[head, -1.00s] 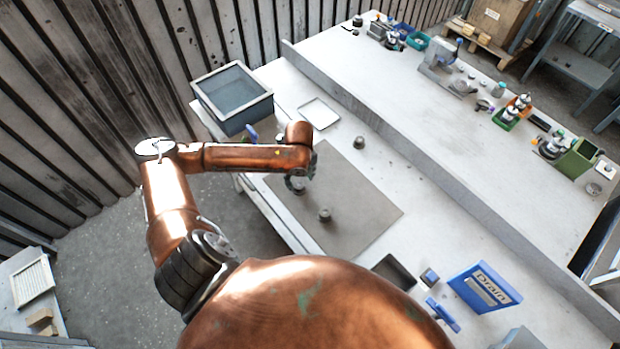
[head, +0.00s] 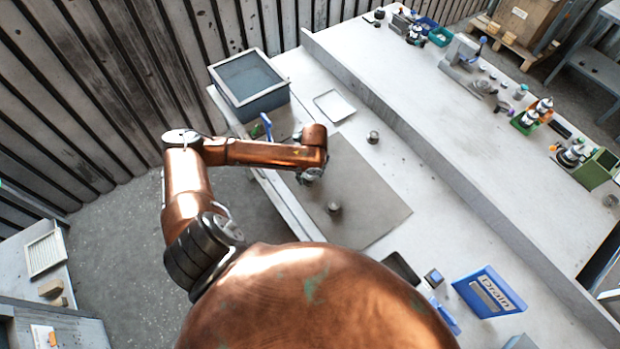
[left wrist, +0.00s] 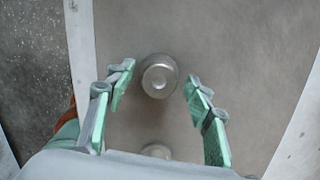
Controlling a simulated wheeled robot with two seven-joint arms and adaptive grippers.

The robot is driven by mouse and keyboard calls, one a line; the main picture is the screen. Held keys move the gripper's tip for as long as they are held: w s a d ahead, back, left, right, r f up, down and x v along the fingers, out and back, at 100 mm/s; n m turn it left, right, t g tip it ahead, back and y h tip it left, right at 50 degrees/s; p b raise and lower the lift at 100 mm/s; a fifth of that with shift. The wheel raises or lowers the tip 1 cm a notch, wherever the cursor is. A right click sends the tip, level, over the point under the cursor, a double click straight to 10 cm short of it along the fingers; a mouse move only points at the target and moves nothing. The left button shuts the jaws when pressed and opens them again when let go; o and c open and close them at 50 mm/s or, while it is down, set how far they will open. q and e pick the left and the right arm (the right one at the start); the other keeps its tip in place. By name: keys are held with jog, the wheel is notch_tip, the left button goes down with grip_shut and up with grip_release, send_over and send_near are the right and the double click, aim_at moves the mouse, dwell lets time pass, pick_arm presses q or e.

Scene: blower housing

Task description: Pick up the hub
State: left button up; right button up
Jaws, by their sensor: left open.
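My left gripper (head: 309,178) is open over the grey mat (head: 375,215). In the left wrist view its two green-padded fingers stand apart on either side of a round silver metal part (left wrist: 159,76), likely the hub, without visibly touching it. A second round metal part (left wrist: 155,150) shows partly at the bottom of that view, cut off by my gripper's body. In the head view one small metal part (head: 334,208) stands on the mat just right of and below my gripper. The gripper hides the mat beneath it. My right gripper is not in view.
A grey-blue bin (head: 262,103) stands at the table's far left corner, with a white tray (head: 334,106) beside it. Another small metal part (head: 373,137) stands beyond the mat. A blue "Drain" box (head: 488,292) and a dark tray (head: 402,268) lie at the near right.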

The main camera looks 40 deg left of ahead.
pick_arm(q)
jog(key=shift+s, duration=0.1)
jog(key=c, duration=0.4)
grip_shut()
jog(key=shift+r, duration=0.1)
